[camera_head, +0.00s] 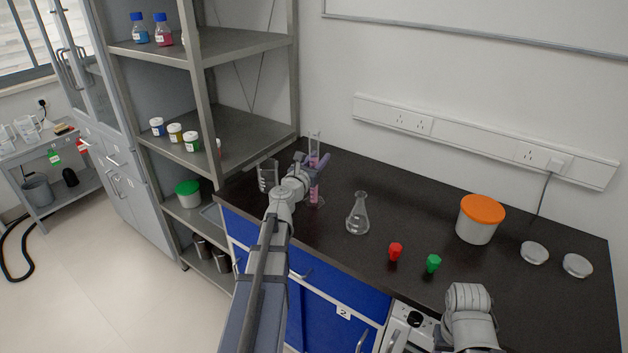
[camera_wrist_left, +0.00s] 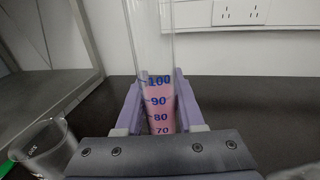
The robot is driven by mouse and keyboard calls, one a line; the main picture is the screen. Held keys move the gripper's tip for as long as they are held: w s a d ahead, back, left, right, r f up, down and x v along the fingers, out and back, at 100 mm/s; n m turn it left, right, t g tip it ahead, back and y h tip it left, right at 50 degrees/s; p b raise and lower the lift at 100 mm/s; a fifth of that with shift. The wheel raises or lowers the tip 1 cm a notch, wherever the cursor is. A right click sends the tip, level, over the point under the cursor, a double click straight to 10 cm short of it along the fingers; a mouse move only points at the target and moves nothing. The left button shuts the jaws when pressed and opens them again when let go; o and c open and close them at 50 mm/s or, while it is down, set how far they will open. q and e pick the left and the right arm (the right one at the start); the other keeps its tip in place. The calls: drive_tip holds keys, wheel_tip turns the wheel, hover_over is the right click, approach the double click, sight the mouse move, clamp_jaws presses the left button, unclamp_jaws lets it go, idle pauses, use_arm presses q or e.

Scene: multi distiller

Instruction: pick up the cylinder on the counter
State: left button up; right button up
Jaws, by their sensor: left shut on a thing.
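The cylinder (camera_head: 314,183) is a tall clear graduated cylinder with pink liquid, upright at the back left of the dark counter (camera_head: 400,212). My left gripper (camera_head: 314,161) is shut around its upper part. In the left wrist view the cylinder (camera_wrist_left: 155,60) stands between the purple fingers of my left gripper (camera_wrist_left: 157,105), with marks from 70 to 100 showing. In the head view its base appears on or very near the counter; I cannot tell if it is lifted. My right arm shows at the lower right; its fingers are not visible.
A glass beaker (camera_head: 267,175) stands just left of the cylinder, and a conical flask (camera_head: 357,218) to its right. Red (camera_head: 395,251) and green (camera_head: 433,263) small pieces and an orange-lidded tub (camera_head: 480,220) are further right. A metal shelf (camera_head: 225,140) borders the counter's left.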

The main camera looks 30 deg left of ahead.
use_arm(q)
clamp_jaws()
idle(0.8)
